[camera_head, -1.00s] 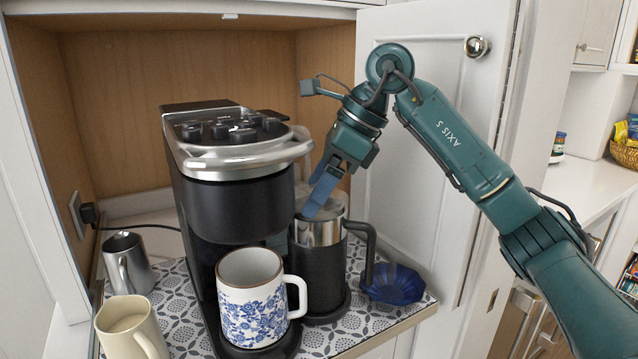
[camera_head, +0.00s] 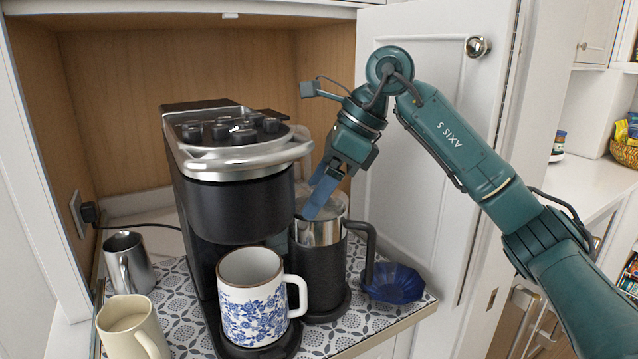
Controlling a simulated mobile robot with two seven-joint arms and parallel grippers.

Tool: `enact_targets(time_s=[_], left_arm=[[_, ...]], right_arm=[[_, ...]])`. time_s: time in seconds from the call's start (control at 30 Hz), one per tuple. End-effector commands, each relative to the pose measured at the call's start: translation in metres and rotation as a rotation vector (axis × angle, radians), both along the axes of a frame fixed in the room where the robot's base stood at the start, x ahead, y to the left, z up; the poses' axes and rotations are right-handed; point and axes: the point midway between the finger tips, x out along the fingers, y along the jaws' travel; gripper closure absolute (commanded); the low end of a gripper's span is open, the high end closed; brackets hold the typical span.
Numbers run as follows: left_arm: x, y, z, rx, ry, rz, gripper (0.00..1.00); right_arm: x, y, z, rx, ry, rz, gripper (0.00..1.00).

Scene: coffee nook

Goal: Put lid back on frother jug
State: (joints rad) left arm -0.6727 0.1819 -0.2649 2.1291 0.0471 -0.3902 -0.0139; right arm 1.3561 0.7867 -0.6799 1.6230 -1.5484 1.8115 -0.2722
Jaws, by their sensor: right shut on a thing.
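The frother jug (camera_head: 319,268) is black with a steel upper band and a dark handle. It stands upright on its round base, right of the coffee machine. A clear lid (camera_head: 334,207) shows at the top of the jug. My right gripper (camera_head: 314,210) points down at the jug's mouth and is shut on the lid. The fingers partly cover the lid, so I cannot tell whether it is fully seated. My left gripper is not in view.
The black coffee machine (camera_head: 232,213) stands close left of the jug. A blue-flowered mug (camera_head: 250,305) is in front. A blue bowl (camera_head: 394,284) sits right of the jug. A steel pitcher (camera_head: 128,262) and a cream pitcher (camera_head: 128,331) are at left. The cabinet door (camera_head: 425,150) is behind my arm.

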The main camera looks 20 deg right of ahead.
Motion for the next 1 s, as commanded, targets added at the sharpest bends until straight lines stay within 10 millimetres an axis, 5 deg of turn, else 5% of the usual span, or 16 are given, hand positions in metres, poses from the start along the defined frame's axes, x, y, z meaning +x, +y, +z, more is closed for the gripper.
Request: enact_targets(time_s=[0.97,1.0], left_arm=[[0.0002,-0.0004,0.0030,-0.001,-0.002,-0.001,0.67],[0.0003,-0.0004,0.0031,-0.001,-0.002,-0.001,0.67]], right_arm=[[0.0000,0.0000,-0.0008,0.000,0.000,0.000,0.41],[0.0001,-0.0001,-0.0007,0.000,0.000,0.000,0.14]])
